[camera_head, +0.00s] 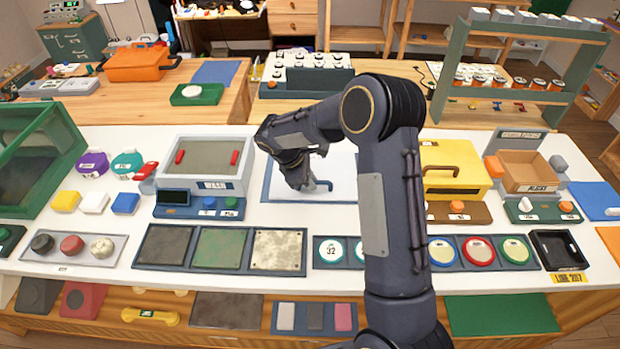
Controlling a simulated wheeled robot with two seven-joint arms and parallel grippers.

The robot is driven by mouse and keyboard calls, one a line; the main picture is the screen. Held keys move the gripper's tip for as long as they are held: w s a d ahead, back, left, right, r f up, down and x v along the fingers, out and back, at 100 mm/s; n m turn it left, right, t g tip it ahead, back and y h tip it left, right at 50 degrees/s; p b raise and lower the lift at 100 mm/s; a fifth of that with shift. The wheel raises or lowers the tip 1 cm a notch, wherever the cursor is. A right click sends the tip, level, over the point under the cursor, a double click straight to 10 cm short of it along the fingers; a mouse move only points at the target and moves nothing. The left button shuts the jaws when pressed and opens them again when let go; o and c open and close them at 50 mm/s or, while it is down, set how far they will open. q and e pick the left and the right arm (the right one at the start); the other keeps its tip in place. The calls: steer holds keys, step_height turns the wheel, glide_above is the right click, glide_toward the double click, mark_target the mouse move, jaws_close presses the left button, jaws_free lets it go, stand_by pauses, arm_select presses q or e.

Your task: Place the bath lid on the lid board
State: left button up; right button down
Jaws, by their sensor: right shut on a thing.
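My right gripper (318,186) is shut on the handle of a pale flat panel (342,170), which looks like the bath lid. The gripper and forearm hide much of the lid. A blue-edged board (266,186), which looks like the lid board, shows around the lid's left and front edges. The lid is over this board; I cannot tell whether it rests on it or hangs just above. The grey bath (241,184) stands to the left, its top uncovered, with two red handles inside. My left gripper is not in view.
A blue control base (172,211) fronts the bath. Grey, green and speckled plates (221,247) lie in front. A yellow box (455,165) stands right of my arm, with a cardboard-coloured box (531,175) further right. Little white tabletop is free around the board.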

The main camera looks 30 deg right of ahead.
steer(key=c, duration=1.5)
jaws_free()
steer(key=shift+o, duration=0.2)
steer(key=v, duration=1.2)
steer(key=s+r+m+y, duration=0.2)
steer(key=s+r+m, duration=0.15)
steer(key=s, duration=0.35)
steer(key=s+a+m+t+y, duration=0.3)
steer(key=s+m, duration=0.1)
steer(key=s, duration=0.7)
steer(key=s+a+m+t+y, duration=0.3)
steer(key=s+m, duration=0.2)
steer(key=s, duration=0.6)
steer(key=shift+s+a+y, duration=0.25)
steer(key=shift+y, duration=0.15)
steer(key=shift+f+m, duration=0.1)
steer(key=shift+m, duration=0.15)
